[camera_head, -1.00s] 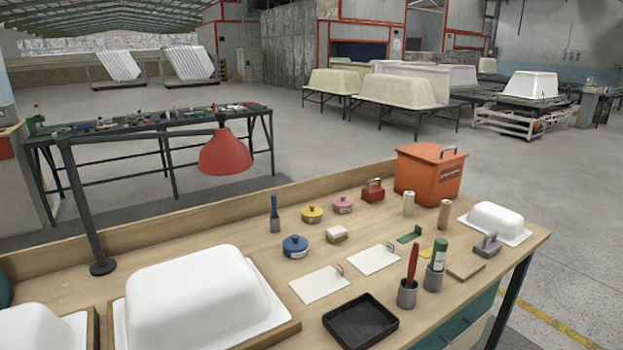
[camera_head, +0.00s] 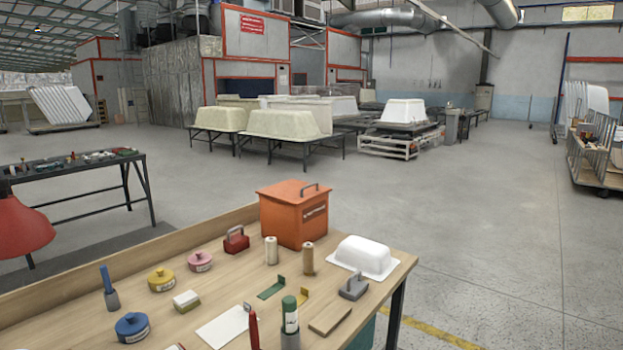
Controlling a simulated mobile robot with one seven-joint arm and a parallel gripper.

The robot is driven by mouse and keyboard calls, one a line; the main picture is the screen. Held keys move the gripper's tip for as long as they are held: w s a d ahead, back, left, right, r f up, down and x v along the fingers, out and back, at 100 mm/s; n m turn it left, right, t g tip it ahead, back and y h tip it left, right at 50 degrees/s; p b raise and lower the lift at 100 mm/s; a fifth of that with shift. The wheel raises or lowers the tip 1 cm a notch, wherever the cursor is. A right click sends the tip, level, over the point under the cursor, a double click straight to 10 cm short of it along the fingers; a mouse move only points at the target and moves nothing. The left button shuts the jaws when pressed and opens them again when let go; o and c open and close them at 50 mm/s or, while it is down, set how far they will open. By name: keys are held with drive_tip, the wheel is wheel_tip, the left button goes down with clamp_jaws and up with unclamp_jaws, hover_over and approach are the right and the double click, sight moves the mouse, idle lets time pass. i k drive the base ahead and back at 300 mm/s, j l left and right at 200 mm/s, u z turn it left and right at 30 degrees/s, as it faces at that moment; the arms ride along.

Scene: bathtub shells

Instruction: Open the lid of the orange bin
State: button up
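The orange bin (camera_head: 289,219) stands at the far right part of the wooden workbench. It is a box with a flat orange lid (camera_head: 294,191) that is shut. A label is on the bin's right front face. My gripper is not in view.
Close around the bin are a red block with a handle (camera_head: 236,239), two spools (camera_head: 271,250) and a white tub shell (camera_head: 362,257). Lidded pots (camera_head: 161,280), a green bottle (camera_head: 290,315) and a grey tool (camera_head: 354,286) are nearer. A red lamp (camera_head: 22,228) hangs at left. Floor (camera_head: 500,250) right of the bench is clear.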

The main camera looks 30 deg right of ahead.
sight(296, 193)
drive_tip(key=l+u, duration=0.25)
drive_tip(key=l, duration=0.75)
drive_tip(key=l+u, duration=0.25)
drive_tip(key=l, duration=0.8)
drive_tip(key=l+u, duration=0.15)
drive_tip(key=l, duration=0.5)
drive_tip(key=l+u, duration=0.2)
drive_tip(key=l, duration=0.5)
drive_tip(key=k+l+u, duration=0.15)
drive_tip(key=l, duration=0.5)
drive_tip(key=l+u, duration=0.15)
drive_tip(key=l, duration=0.85)
drive_tip(key=i+l, duration=0.35)
